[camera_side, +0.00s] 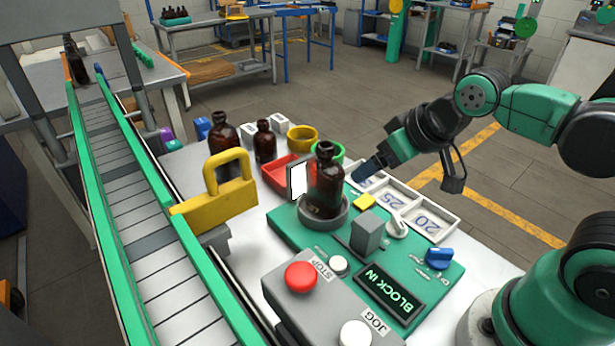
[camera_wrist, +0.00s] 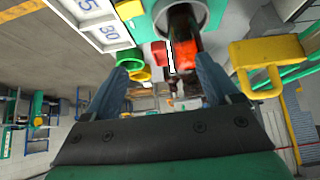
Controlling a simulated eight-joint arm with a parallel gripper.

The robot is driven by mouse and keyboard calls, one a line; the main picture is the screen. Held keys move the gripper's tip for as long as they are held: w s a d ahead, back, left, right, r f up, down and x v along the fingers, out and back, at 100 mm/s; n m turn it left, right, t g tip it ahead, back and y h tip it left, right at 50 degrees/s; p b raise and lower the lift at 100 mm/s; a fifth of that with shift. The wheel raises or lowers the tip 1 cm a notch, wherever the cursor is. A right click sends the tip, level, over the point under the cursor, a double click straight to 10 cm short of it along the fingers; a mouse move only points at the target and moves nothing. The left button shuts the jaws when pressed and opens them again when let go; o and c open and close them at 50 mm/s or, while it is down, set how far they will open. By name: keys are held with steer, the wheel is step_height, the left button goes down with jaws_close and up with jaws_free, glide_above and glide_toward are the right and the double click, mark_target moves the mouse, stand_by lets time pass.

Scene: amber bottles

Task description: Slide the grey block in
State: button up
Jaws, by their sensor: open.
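The grey block (camera_side: 367,235) stands upright on the green board (camera_side: 283,232), just in front of the round grey holder (camera_side: 323,218). A dark slot or rail lies at the block's left foot; I cannot tell whether the block is seated in it. An amber bottle (camera_side: 326,182) with a white label stands upright in the holder. A lit display (camera_side: 391,294) reads "BLOCK IN". My gripper (camera_side: 362,172) is beyond and above the block, right of the bottle, apart from both. In the wrist view my gripper (camera_wrist: 168,82) has its fingers spread with nothing held between them.
A number tray (camera_side: 412,210) lies behind the block, with a yellow piece (camera_side: 364,202) and a white knob (camera_side: 398,227) nearby. A yellow clamp-like part (camera_side: 222,190) stands by the conveyor (camera_side: 133,205). A red bin (camera_side: 280,176) and two more amber bottles stand behind.

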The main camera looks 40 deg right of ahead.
mark_target(371, 222)
stand_by(0.4)
steer(key=shift+s+a, duration=0.1)
steer(key=shift+c, duration=0.4)
steer(key=s+a+f+g, duration=0.1)
steer(key=s, duration=0.1)
steer(key=s+a+f+g, duration=0.1)
steer(key=s+a+f, duration=0.1)
steer(key=shift+a+f+g, duration=0.2)
steer(key=shift+g, duration=0.2)
steer(key=shift+x, duration=2.7)
jaws_close()
